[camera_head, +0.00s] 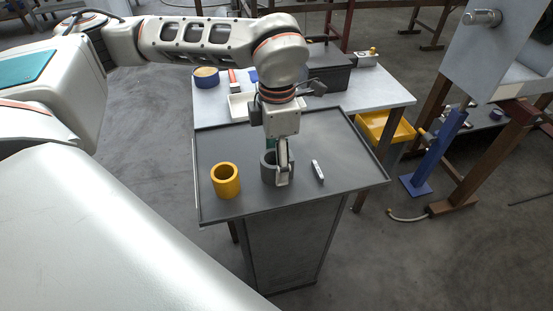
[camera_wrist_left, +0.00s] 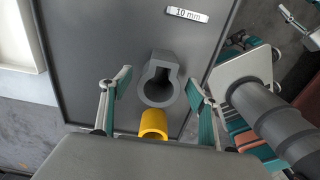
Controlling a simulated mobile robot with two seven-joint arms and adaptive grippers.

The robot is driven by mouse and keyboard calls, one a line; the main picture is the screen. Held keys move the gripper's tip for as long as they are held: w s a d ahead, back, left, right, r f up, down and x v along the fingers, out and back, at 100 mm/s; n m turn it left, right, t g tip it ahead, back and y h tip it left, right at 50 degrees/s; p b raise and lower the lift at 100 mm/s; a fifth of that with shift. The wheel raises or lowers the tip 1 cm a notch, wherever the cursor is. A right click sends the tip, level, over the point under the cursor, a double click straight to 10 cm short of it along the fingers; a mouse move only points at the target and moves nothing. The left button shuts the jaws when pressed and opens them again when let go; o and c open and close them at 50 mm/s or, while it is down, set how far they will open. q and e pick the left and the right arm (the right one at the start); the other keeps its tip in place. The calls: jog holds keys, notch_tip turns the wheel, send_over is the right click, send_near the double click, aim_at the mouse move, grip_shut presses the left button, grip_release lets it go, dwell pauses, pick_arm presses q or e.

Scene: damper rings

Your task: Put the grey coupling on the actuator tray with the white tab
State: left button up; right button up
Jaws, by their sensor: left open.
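The grey coupling (camera_head: 267,168), a thick ring with a blocky side, sits on the dark grey cart top (camera_head: 345,177). In the left wrist view the coupling (camera_wrist_left: 158,80) lies between the fingers of my left gripper (camera_wrist_left: 157,84). That gripper (camera_head: 280,172) is open and points down over the coupling, its fingers partly hiding it in the head view. I see gaps beside the coupling and cannot tell whether a finger touches it. A white tab (camera_head: 318,171) lies right of the coupling; it reads "10 mm" in the wrist view (camera_wrist_left: 187,15). My right gripper is not in view.
The cart top has a raised rim. Behind is a light table (camera_head: 385,92) with a white tray (camera_head: 238,107), a blue-sided roll (camera_head: 206,78) and a dark box (camera_head: 329,72).

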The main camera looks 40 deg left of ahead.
pick_arm(q)
notch_tip(320, 180, up, 11)
jog(key=shift+r, duration=0.15)
dwell(0.5)
grip_shut()
dwell(1.2)
